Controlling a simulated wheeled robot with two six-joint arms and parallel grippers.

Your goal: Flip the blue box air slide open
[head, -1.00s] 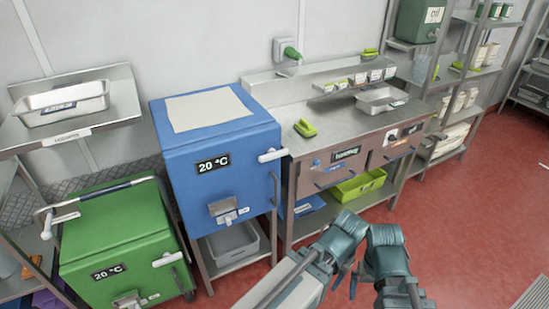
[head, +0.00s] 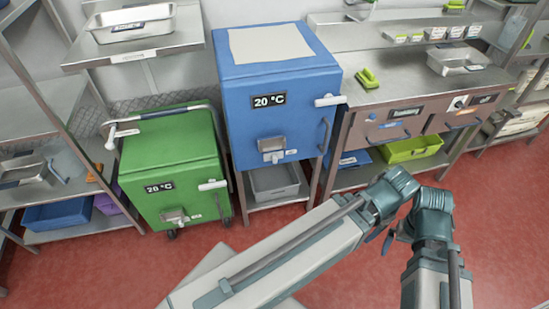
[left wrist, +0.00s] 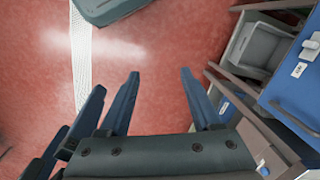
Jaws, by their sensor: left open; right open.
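The blue box (head: 275,105) stands on a metal frame in the middle of the head view, with a "20 °C" display on its front. Its metal air slide (head: 271,146) sits low on the front; its exact position is too small to tell. Part of the box (left wrist: 300,85) shows at the right edge of the left wrist view. My left gripper (left wrist: 160,75) is open and empty over the floor, apart from the box. My right gripper (head: 388,241) is open and empty, close beside the left one, in front and to the right of the box.
A green box (head: 172,160) with a similar metal fitting stands left of the blue box. A grey bin (head: 273,183) sits beneath the blue box. A steel counter with drawers (head: 400,110) adjoins on the right. The red floor (head: 290,222) in front is clear.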

